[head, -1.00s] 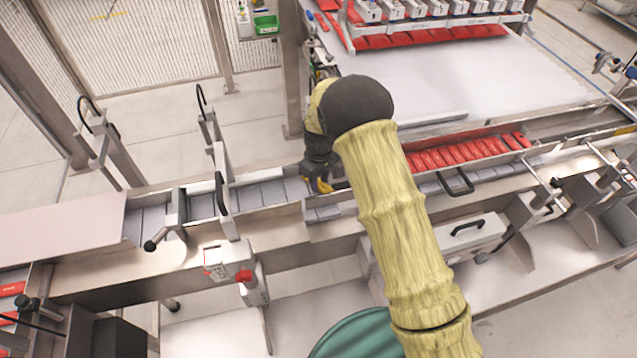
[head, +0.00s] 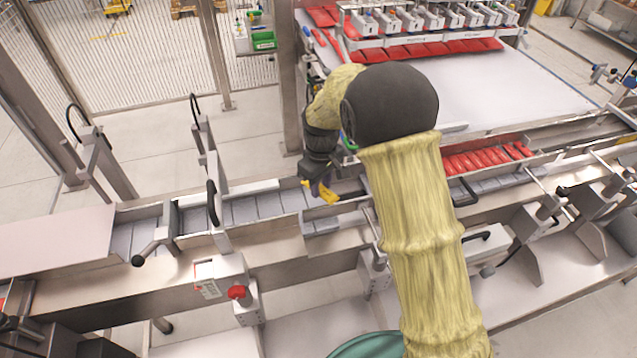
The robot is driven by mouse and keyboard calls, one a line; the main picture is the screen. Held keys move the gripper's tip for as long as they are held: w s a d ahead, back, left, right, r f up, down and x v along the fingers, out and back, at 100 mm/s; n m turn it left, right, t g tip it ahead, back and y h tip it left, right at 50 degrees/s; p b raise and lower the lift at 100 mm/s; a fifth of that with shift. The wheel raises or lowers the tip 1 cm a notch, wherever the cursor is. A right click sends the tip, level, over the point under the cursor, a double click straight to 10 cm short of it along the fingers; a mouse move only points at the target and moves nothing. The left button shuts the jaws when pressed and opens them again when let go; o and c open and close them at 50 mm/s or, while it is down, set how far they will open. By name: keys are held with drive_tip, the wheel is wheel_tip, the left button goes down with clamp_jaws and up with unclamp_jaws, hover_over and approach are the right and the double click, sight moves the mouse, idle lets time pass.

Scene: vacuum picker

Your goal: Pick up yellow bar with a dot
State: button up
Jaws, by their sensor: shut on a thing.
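My gripper (head: 317,186) is at the end of the black wrist, just above the steel conveyor channel (head: 270,206) near the middle of the head view. It is shut on a small yellow bar (head: 328,194), which shows at the fingertips and looks tilted. The bar appears raised a little above the channel, but the gap is hard to judge. A dot on the bar is too small to make out. My wrist and fingers hide part of the bar.
Red packs (head: 480,158) fill a tray right of my arm. Steel posts and a black handle (head: 212,202) rise from the conveyor to the left. A red-knobbed box (head: 238,292) is on the front side. A white table (head: 500,85) lies behind.

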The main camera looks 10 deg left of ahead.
drive_tip(key=s+d+b, duration=0.2)
drive_tip(key=s+d, duration=0.1)
drive_tip(key=s, duration=0.4)
drive_tip(key=s+d+b, duration=0.2)
drive_tip(key=s+d, duration=0.2)
drive_tip(key=s, duration=0.3)
drive_tip(key=shift+s+d+b, duration=0.15)
drive_tip(key=shift+s+b, duration=0.15)
drive_tip(key=shift+s, duration=0.05)
drive_tip(key=shift+s, duration=0.1)
